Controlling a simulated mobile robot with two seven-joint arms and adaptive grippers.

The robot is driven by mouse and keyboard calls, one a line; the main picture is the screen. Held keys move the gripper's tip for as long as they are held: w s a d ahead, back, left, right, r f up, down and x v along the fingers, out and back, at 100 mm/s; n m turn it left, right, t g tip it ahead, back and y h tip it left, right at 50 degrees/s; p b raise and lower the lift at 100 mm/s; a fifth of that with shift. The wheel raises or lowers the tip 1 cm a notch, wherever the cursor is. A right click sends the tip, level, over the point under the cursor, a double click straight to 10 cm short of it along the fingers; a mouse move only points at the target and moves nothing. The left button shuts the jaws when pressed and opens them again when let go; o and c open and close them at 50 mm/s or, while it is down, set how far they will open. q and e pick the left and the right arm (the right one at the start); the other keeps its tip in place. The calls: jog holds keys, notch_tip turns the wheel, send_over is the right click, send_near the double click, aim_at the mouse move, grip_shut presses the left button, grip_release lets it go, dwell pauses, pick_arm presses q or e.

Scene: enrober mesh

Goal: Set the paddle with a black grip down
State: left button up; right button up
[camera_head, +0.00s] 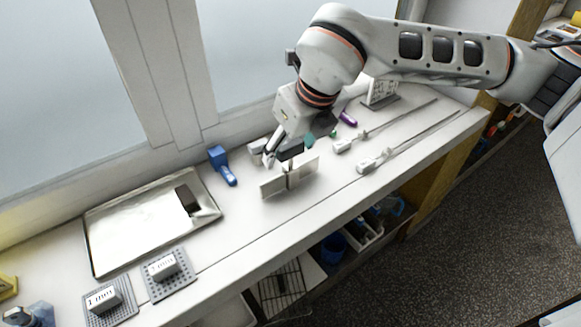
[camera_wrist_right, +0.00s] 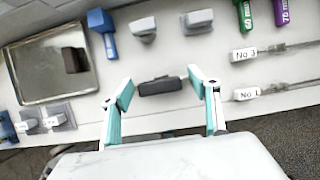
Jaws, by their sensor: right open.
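The paddle with a black grip (camera_head: 290,153) is under my right gripper, near the counter's front edge. In the right wrist view the grip is a dark bar (camera_wrist_right: 160,87) lying crosswise between the fingertips, with a gap on either side. My right gripper (camera_head: 279,150) is open; its teal-sided fingers also show in the right wrist view (camera_wrist_right: 161,88). The gripper partly hides the paddle in the head view. I cannot tell whether the paddle's lower edge rests on the counter. My left gripper is not in view.
A metal tray (camera_head: 97,247) with a dark block stands left. A blue-handled tool (camera_head: 222,166) lies between tray and paddle. Two labelled white probes (camera_head: 366,167) lie right, with green and purple tools (camera_head: 347,119) behind. Perforated grey pads (camera_head: 171,286) carry labelled blocks at front left.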

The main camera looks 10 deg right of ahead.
jog(key=shift+r, duration=0.1)
jog(key=shift+c, duration=0.3)
grip_shut()
notch_tip(320, 180, up, 20)
jog(key=p, duration=0.1)
jog(key=shift+p, duration=0.4)
